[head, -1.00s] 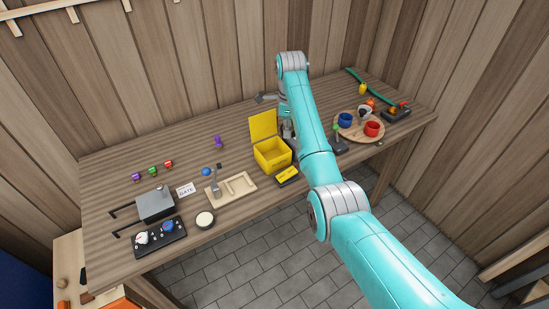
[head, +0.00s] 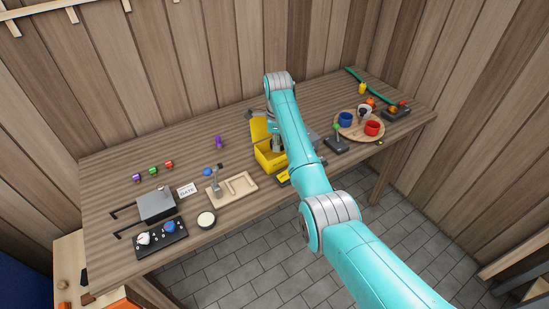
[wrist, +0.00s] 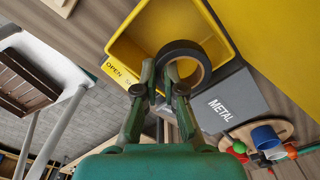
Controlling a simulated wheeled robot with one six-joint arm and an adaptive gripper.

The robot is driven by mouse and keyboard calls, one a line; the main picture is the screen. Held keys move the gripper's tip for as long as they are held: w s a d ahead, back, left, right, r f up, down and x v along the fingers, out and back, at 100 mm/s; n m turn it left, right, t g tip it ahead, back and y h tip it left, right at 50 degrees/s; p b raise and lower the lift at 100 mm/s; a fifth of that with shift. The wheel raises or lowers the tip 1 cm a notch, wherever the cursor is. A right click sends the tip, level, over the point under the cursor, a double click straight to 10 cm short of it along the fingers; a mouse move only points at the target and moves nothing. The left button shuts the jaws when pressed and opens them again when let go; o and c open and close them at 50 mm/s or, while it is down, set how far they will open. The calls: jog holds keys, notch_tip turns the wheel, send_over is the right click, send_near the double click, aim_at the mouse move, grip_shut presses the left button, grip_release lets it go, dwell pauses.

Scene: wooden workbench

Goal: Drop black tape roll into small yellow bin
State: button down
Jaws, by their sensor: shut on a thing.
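The small yellow bin (head: 264,160) stands near the front edge of the bench with its yellow lid (head: 259,129) raised at the back; my arm covers its right part. The wrist view shows the open bin (wrist: 118,50) and a label with "OPEN" on it. My gripper (wrist: 161,74) is shut on the black tape roll (wrist: 183,47), pinching one side of the ring. The roll shows over the bin's opening, near the labelled wall; how high it hangs cannot be told. In the head view the roll is hidden.
A grey piece marked METAL (wrist: 220,103) lies right beside the bin. A round wooden tray (head: 352,133) with a blue cup (head: 345,119) and red cup (head: 372,128) is farther right. A wooden tray (head: 242,188) and round white-topped item (head: 206,219) lie left.

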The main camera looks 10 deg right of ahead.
jog(key=shift+f, duration=0.1)
jog(key=c, duration=1.2)
grip_release()
jog(key=shift+r, duration=3.8)
